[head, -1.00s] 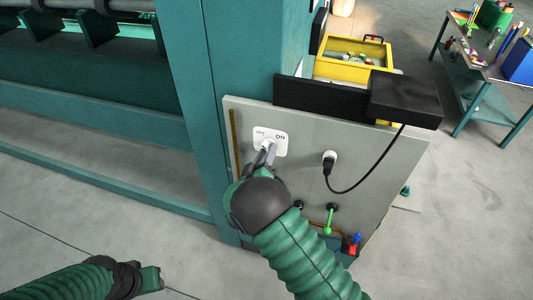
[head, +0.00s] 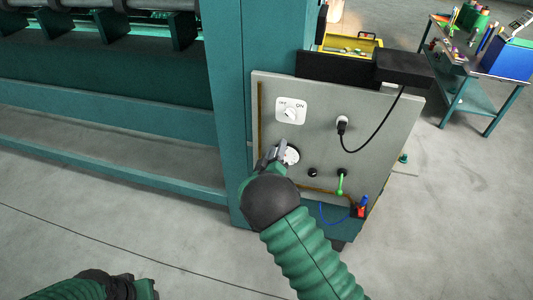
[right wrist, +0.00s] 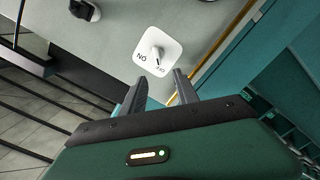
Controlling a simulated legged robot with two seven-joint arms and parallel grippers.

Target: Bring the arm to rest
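My right gripper (head: 272,153) is in front of the grey panel (head: 385,125), a little below the white switch plate (head: 291,111). Its two fingers are apart with nothing between them in the right wrist view (right wrist: 158,92). The switch knob (right wrist: 157,53) stands beyond the fingertips, clear of them. The plate carries OFF and ON labels; I cannot tell surely which one the knob points to. My left arm (head: 95,288) shows only at the lower left edge of the head view, and its finger state cannot be made out.
A black plug with a cable (head: 342,127) is in the panel, right of the switch. A green-handled lever (head: 340,183) sits lower. A black box (head: 404,68) juts out above. A teal machine frame (head: 225,100) stands left. Open floor lies right, before a workbench (head: 475,95).

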